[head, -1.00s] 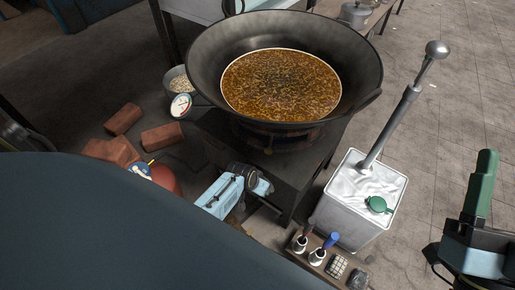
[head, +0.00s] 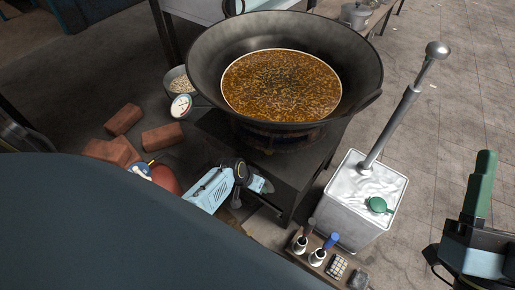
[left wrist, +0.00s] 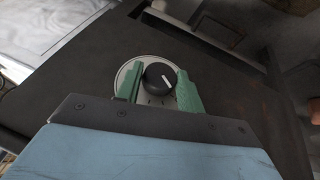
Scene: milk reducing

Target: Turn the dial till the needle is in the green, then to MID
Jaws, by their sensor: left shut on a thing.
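The black dial (left wrist: 158,76) with a white pointer line sits on a pale round plate on the dark stove front. In the left wrist view the green fingers of my left gripper (left wrist: 159,84) are on either side of the dial, shut on it. In the head view my left gripper (head: 258,184) is at the stove's front, and the dial is hidden. A round white gauge (head: 181,106) with coloured bands stands left of the wok; its needle is too small to read. My right gripper (head: 481,185) is at the right edge, its opening unclear.
A large wok (head: 205,75) of brown liquid sits on the dark stove (head: 290,176). A silver can (head: 345,218) with a pump stands to the right. Bricks (head: 124,119) and a red round object (head: 166,178) lie left. A small tray of bottles is in front.

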